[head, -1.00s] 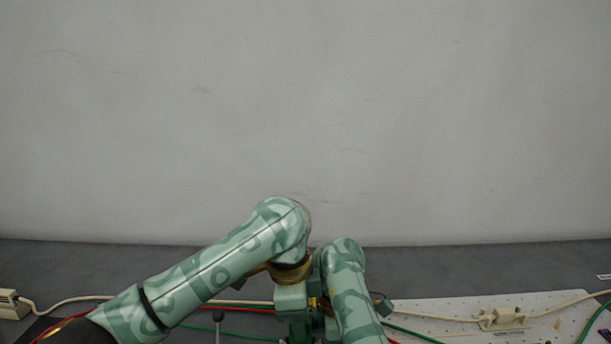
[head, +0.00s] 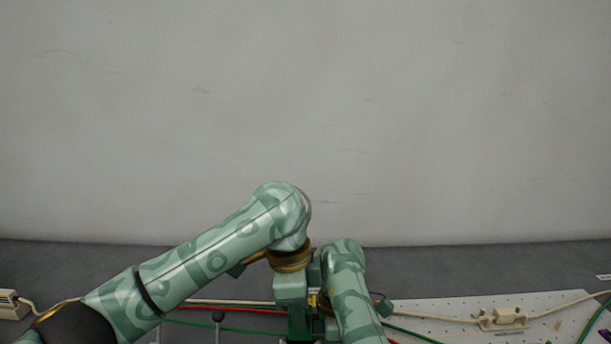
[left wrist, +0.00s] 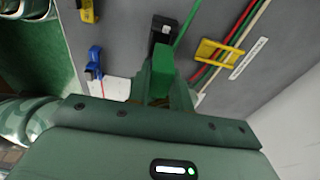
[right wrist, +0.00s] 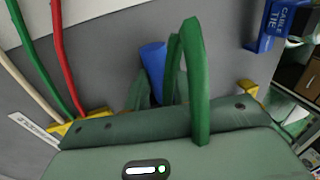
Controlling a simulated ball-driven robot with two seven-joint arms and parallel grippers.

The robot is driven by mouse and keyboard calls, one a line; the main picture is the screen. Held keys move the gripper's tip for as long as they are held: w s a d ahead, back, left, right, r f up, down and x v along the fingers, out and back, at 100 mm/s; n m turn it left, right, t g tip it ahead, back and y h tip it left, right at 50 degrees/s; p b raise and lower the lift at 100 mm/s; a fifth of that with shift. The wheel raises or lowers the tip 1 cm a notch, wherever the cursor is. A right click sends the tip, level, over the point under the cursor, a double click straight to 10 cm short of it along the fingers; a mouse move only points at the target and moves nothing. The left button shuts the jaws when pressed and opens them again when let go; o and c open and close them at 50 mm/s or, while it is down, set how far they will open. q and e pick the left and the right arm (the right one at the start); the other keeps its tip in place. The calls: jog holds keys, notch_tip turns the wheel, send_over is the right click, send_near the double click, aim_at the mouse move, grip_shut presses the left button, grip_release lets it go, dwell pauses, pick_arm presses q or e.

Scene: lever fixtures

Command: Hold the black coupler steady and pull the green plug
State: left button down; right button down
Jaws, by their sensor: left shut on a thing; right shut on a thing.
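My left gripper (left wrist: 162,95) is shut on a green block, which I take for the green plug (left wrist: 162,68). A black block, which looks like the black coupler (left wrist: 161,30), shows just beyond it in the left wrist view. I cannot tell whether the two still touch. In the head view my arms hide the work spot.
Green, red and cream cables (left wrist: 232,45) run past a yellow holder (left wrist: 215,52). A blue clip (left wrist: 95,62) stands to the left. A blue cable tie box (right wrist: 275,25) shows in the right wrist view. A white perforated board (head: 450,312) carries a cream connector (head: 503,319).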

pick_arm(q)
jog(key=shift+r, duration=0.85)
jog(key=shift+s, duration=0.1)
pick_arm(e)
jog(key=c, duration=1.1)
grip_release()
jog(key=shift+s, duration=0.1)
